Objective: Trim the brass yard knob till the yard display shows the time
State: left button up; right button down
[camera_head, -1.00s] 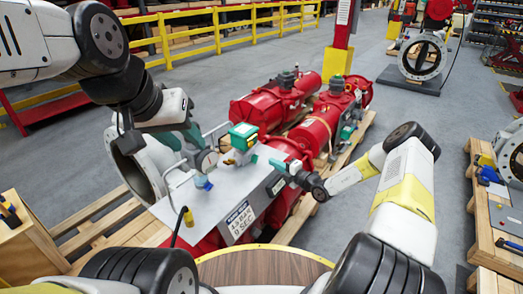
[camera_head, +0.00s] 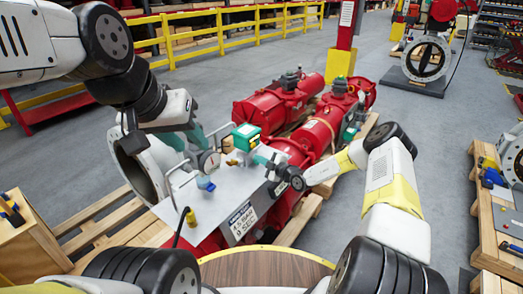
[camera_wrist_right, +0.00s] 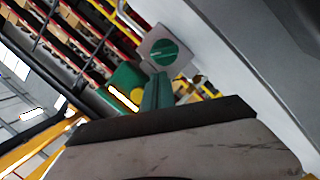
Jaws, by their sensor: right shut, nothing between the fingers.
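A silver plate (camera_head: 225,196) on a red actuator carries a green-topped box (camera_head: 245,135), a round white-faced gauge (camera_head: 209,162), a blue knob (camera_head: 204,183) and a yellow fitting (camera_head: 190,217). A small brass-yellow part (camera_head: 233,161) shows low by the green-topped box; I cannot tell whether it is the yard knob. My right gripper (camera_head: 259,160) is shut and empty just right of the box. Its teal finger shows in the right wrist view (camera_wrist_right: 157,92), near a yellow round part (camera_wrist_right: 137,97). My left gripper (camera_head: 192,138) is beside the gauge; its jaw gap is unclear. No display reading is legible.
A sign (camera_head: 241,220) with a bar and seconds value hangs on the plate's front edge. Red actuators (camera_head: 318,133) lie behind on a wooden pallet. A round wooden tabletop (camera_head: 262,270) is in front. A yellow railing (camera_head: 220,40) stands at the back.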

jog(key=shift+w+d+f, duration=0.35)
jog(key=shift+w+f, duration=0.1)
jog(key=shift+w, duration=0.1)
